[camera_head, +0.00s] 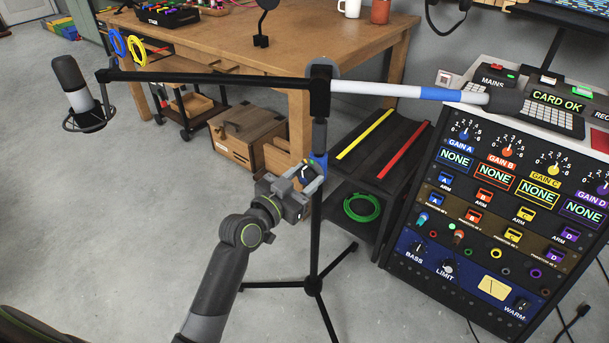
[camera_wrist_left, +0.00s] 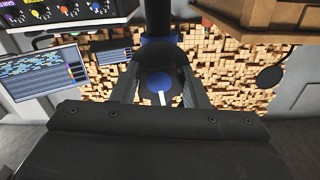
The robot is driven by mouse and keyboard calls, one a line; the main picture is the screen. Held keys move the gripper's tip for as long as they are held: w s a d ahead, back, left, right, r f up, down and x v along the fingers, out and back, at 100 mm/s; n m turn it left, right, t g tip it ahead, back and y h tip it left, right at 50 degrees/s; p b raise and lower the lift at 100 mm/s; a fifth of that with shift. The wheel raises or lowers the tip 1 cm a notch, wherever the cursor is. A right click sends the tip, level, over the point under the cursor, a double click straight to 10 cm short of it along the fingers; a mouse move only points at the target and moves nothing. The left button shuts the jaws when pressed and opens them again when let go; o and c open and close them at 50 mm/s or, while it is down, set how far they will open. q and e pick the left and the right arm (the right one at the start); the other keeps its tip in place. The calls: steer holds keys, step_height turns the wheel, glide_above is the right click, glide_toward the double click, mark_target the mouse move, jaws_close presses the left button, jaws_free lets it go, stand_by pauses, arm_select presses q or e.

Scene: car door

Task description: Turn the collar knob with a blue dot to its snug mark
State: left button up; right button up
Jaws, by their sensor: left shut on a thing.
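A black microphone stand (camera_head: 317,235) stands upright on a tripod in the middle of the head view, with a boom arm (camera_head: 220,80) across its top. The collar knob (camera_wrist_left: 157,86) has a blue face and a white pointer line, which points down in the left wrist view. It sits just below a blue collar (camera_wrist_left: 158,48) on the pole. My left gripper (camera_head: 308,174) is shut on the collar knob, one finger on each side. The snug mark cannot be made out. My right gripper is not in view.
A microphone (camera_head: 75,85) hangs at the boom's left end; its right end reaches a control rack (camera_head: 500,210). A wooden workbench (camera_head: 240,35), wooden box (camera_head: 240,135) and low black shelf (camera_head: 375,160) stand behind. The floor at the left is clear.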

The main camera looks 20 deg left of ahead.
arm_select(q)
steer(key=shift+n, duration=0.3)
steer(key=n+p, duration=0.1)
steer(key=n, duration=0.2)
steer(key=shift+r+p, duration=0.1)
steer(key=shift+p, duration=0.3)
steer(key=shift+n+p, duration=0.55)
steer(key=shift+n, duration=0.75)
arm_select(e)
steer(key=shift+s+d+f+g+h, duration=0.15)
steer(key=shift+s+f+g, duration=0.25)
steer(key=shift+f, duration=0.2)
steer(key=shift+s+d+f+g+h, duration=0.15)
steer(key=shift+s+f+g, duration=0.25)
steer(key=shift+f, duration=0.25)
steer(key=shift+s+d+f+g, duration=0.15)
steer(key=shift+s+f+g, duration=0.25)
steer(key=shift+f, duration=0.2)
arm_select(q)
steer(key=o, duration=1)
steer(key=shift+c, duration=0.2)
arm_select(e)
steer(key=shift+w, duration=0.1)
arm_select(q)
steer(key=shift+s, duration=0.1)
